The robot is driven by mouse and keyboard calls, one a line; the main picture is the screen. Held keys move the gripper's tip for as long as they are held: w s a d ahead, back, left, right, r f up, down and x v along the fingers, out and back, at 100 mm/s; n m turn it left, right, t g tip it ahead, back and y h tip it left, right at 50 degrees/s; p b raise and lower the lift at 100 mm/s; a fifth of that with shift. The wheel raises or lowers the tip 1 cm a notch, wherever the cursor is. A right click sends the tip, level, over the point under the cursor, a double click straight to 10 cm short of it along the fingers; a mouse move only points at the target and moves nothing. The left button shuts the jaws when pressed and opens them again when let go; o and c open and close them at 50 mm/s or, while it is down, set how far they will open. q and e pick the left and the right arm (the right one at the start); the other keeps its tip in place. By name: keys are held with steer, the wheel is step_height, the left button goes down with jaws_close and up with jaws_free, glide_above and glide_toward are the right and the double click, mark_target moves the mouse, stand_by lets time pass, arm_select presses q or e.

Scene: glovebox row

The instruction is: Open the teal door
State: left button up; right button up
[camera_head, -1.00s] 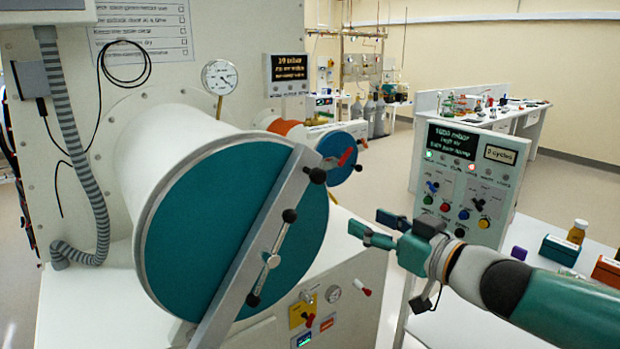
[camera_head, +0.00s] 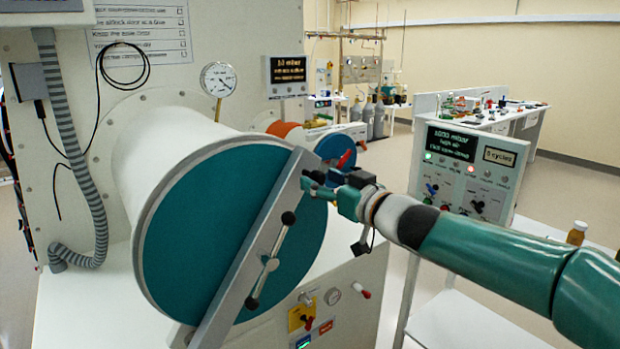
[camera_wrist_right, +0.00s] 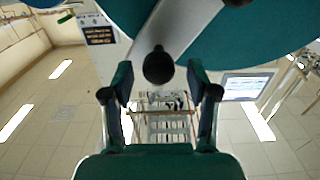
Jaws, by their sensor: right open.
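The teal door (camera_head: 195,235) is a large round disc, flat against the front of a white cylinder (camera_head: 165,150). A grey bar (camera_head: 232,275) crosses it on a slant. A spindle handle (camera_head: 268,264) with black ends sits on the bar. My right gripper (camera_head: 312,184) is open at the bar's upper right end, where it covers the knob in the head view. In the right wrist view a black knob (camera_wrist_right: 158,67) stands between and just ahead of the open fingers (camera_wrist_right: 159,84); I cannot tell if they touch it. My left gripper is not in view.
A smaller blue door (camera_head: 335,147) with a red handle is behind my right gripper. A control panel (camera_head: 470,170) stands to the right, behind my right arm. A yellow valve plate (camera_head: 301,317) is below the door. A ribbed hose (camera_head: 75,150) hangs at left.

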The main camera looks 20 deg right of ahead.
steer(key=shift+x, duration=1.1)
